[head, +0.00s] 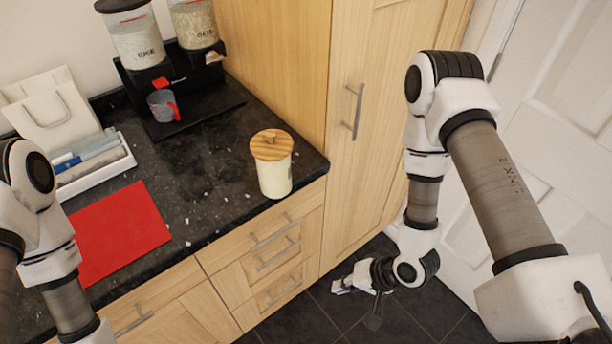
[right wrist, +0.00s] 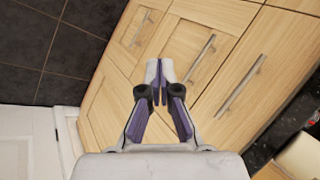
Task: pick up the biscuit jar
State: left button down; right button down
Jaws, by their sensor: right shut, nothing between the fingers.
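The biscuit jar (head: 274,178) is cream with a round wooden lid and a small knob. It stands upright on the dark speckled counter near its front right corner. What looks like part of it shows at the lower right corner of the right wrist view (right wrist: 302,155). My right gripper (head: 341,287) is low, below the counter and in front of the drawers, well apart from the jar. Its fingertips meet in the right wrist view (right wrist: 160,82), shut and empty. My left arm shows at the left edge, but its gripper is out of frame.
On the counter (head: 215,165) are a red mat (head: 118,230), a white tray (head: 97,172), a paper bag (head: 52,112), a grey cup (head: 160,106) and a cereal dispenser (head: 135,40). A tall wooden cabinet (head: 372,70) rises behind the jar. Counter left of the jar is clear.

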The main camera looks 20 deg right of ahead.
aim_at(275, 178)
jog(key=w+d+r+m+t+y+b, duration=0.15)
jog(key=w+d+r+t+y, duration=0.3)
jog(key=r, duration=0.45)
jog(key=w+d+r+m+t+y+b, duration=0.1)
jog(key=w+d+r+m+t+y, duration=0.1)
jog(key=w+d+r+t, duration=0.45)
jog(key=shift+g, duration=0.7)
jog(key=w+a+r, duration=0.1)
jog(key=w+a, duration=0.1)
jog(key=a, duration=0.2)
jog(key=w+a, duration=0.3)
jog(key=a, duration=0.2)
jog(key=w+a+r, duration=0.1)
jog(key=w+a, duration=0.1)
jog(key=a, duration=0.2)
jog(key=shift+w+a+r, duration=0.25)
jog(key=shift+a+r, duration=0.1)
